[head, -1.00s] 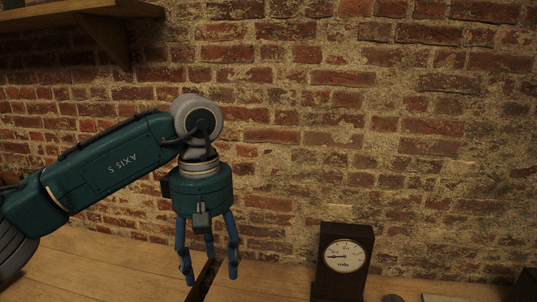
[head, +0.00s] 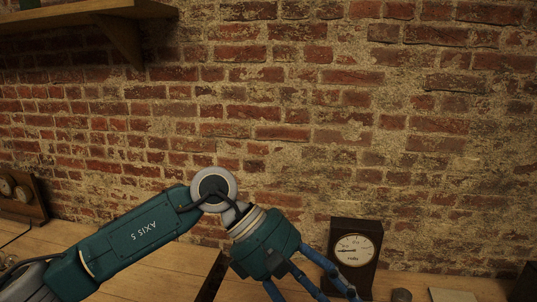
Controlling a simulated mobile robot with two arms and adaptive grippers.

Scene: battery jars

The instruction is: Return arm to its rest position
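My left arm (head: 145,240) comes in from the left, low over the wooden table. Its teal gripper (head: 315,296) points down and to the right, in front of the gauge box. The blue fingers look spread, but their tips run to the bottom edge of the view. I see nothing between them in the part that shows. My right gripper is out of view.
A dark box with a round volts gauge (head: 354,249) stands on the table (head: 125,290) against the brick wall. A dark strip (head: 212,277) rises beside my gripper. A wooden device (head: 22,195) stands at far left. A shelf (head: 80,13) hangs at upper left.

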